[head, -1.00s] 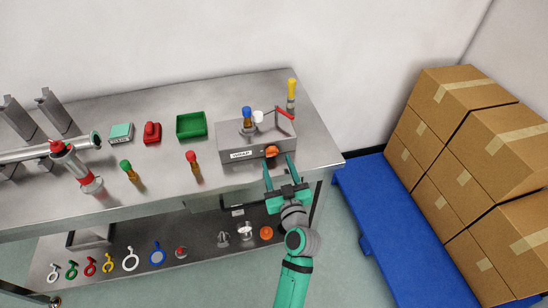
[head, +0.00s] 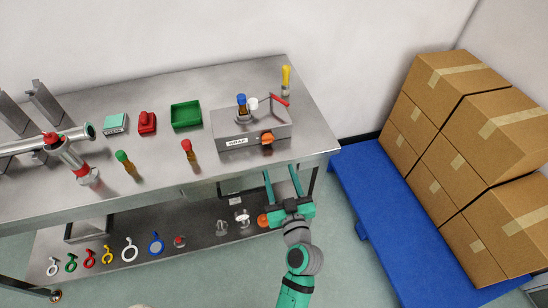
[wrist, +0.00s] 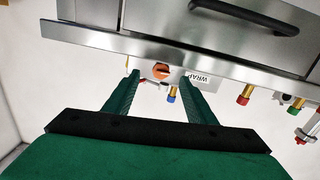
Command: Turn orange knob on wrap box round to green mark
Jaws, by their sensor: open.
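The grey wrap box (head: 225,146) stands near the right end of the steel bench, with a WRAP label on its front. Its orange knob (head: 267,138) is on the front face, right of the label. In the wrist view the orange knob (wrist: 161,71) appears between and beyond the fingertips, near the WRAP label (wrist: 199,78). I cannot make out a green mark on the box. My gripper (head: 280,170) is open and empty, in front of and below the knob, apart from it. Its two green fingers also show in the wrist view (wrist: 159,78).
The bench's front edge (head: 220,178) lies close to my gripper. A blue-capped bottle (head: 241,104) and a red handle (head: 280,100) are at the box top. A red-capped bottle (head: 188,150) stands left of the box. Blue pallet (head: 385,205) with cartons is at right.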

